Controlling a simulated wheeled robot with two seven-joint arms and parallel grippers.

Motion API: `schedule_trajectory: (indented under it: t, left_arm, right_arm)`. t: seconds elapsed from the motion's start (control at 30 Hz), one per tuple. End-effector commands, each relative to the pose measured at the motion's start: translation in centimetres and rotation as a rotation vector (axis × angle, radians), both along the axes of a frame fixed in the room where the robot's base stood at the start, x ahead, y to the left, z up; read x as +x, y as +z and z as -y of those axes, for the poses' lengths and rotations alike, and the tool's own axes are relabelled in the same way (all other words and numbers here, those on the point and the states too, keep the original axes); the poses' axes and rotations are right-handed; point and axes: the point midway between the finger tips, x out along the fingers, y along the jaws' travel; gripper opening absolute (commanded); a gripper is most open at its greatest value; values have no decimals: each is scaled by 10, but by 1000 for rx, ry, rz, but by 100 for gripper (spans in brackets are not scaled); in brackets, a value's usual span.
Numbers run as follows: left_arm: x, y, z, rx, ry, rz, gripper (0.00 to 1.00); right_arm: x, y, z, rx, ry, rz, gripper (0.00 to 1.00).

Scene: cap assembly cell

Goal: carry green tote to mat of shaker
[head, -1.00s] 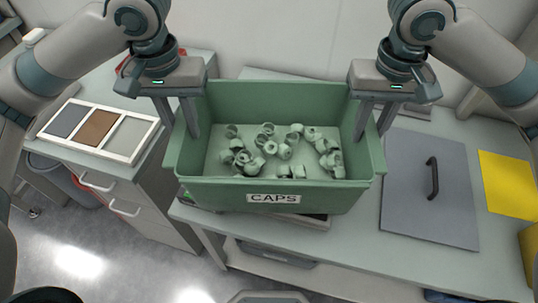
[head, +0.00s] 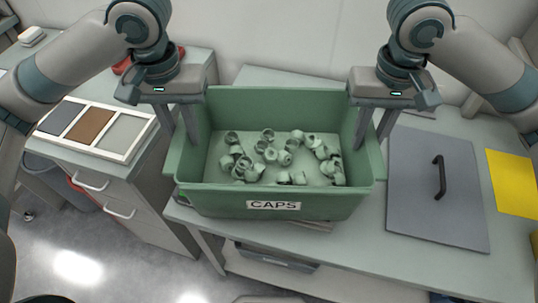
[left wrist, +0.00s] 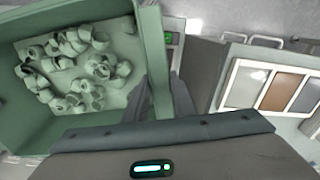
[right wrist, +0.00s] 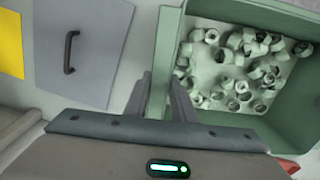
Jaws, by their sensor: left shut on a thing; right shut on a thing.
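The green tote (head: 230,199) has a CAPS label on its front and holds several pale green caps (head: 285,152). It is level over the bench in the head view. My left gripper (head: 190,140) is shut on its left wall, and my right gripper (head: 362,143) is shut on its right wall. The wrist views show the fingers at the tote walls (left wrist: 150,50) (right wrist: 168,60). The tote hides what lies under it, so I cannot tell whether it touches anything below. I cannot tell which surface is the shaker's mat.
A grey panel with a black handle (head: 415,190) and a yellow sheet (head: 512,180) lie on the bench at the right. A three-section tray (head: 140,140) sits on the drawer cabinet at the left.

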Motion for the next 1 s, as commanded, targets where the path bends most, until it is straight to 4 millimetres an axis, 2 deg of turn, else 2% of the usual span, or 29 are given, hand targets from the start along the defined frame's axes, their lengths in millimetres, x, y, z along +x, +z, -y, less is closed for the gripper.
schedule_trajectory:
  t: [0.17, 0.2, 0.27, 0.67, 0.87, 1.0]
  left_arm:
    - [0, -9, 0, 0, -1, 1, 0]
    - [0, -8, 0, 1, -1, 0, 28]
    - [0, -7, 0, 1, -1, 0, 42]
    - [0, -5, 0, 0, 0, 1, 42]
    - [1, 7, 0, 0, 1, 2, 42]
    - [1, 24, 0, 0, 0, 4, 42]
  right_arm:
    - [0, -9, 0, 0, 1, 1, 0]
    - [0, -8, 0, 0, 1, 0, 28]
    - [0, -7, 0, 0, 1, 0, 42]
    - [0, -7, 0, 0, 0, 0, 42]
    - [0, -7, 0, 0, 0, 0, 42]
    - [0, -7, 0, 0, 0, 0, 42]
